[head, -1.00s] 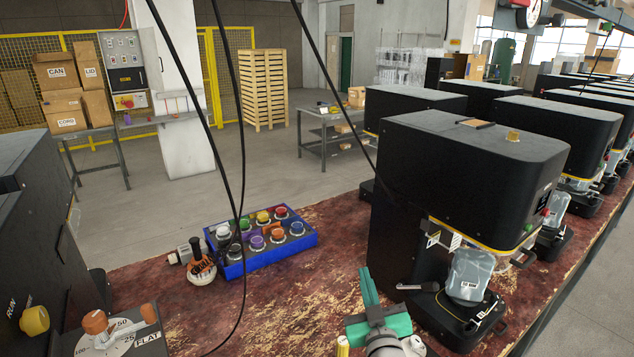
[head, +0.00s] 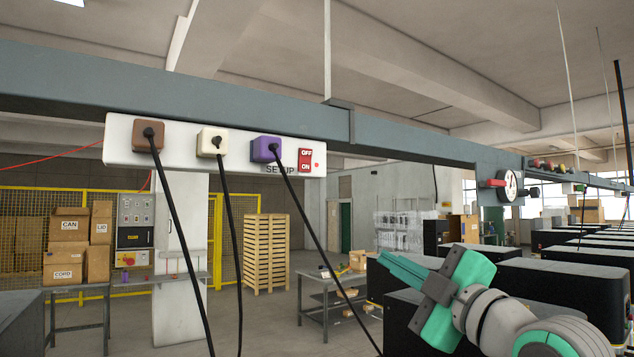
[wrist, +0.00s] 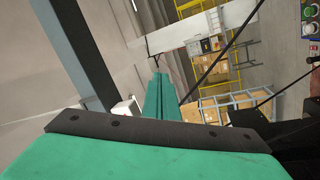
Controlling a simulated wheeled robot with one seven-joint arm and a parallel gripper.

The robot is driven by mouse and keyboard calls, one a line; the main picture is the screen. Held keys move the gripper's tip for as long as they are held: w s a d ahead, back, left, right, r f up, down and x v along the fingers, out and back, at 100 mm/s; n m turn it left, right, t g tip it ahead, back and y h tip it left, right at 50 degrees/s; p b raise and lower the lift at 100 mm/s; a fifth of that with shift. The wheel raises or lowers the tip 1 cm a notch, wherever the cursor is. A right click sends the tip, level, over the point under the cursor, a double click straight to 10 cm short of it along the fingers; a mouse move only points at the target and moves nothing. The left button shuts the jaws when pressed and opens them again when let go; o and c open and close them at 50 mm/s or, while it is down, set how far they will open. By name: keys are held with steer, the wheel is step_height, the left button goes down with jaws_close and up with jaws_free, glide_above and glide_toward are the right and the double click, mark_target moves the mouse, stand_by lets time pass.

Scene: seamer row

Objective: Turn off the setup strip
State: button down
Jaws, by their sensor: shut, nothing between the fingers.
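The setup strip (head: 185,152) is a white power strip on the underside of a grey overhead beam, in the upper left of the head view. A brown plug (head: 147,137), a cream plug (head: 212,142) and a purple plug (head: 266,149) sit in it, each with a black cable hanging down. At its right end is a red switch (head: 305,160) marked OFF above ON, with a small red light beside it. My gripper (head: 382,263), with green fingers, is shut and empty, below and to the right of the switch. It also shows in the wrist view (wrist: 160,80).
The grey beam (head: 420,145) runs across above. A round dial with a red handle (head: 505,184) hangs from it at the right. Black machines (head: 560,285) stand at lower right. The hanging cables cross the space left of my gripper.

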mark_target(304, 153)
steer(key=s+a+r+n+g+y, duration=0.1)
steer(key=s+a+r+n, duration=0.1)
steer(key=s+r, duration=0.5)
steer(key=s+a+r+n+g, duration=0.1)
steer(key=s+a+r+n, duration=0.2)
steer(key=r, duration=0.6)
steer(key=s+n, duration=0.2)
steer(key=s, duration=0.1)
steer(key=shift+s+a+r+g+y, duration=0.2)
steer(key=shift+s+g+y, duration=0.1)
steer(key=shift+s+y, duration=0.1)
steer(key=shift+w, duration=0.15)
steer(key=x, duration=1.3)
steer(key=shift+w+a+r, duration=0.1)
steer(key=shift+w+a, duration=0.1)
steer(key=shift+w, duration=0.15)
steer(key=shift+a, duration=0.1)
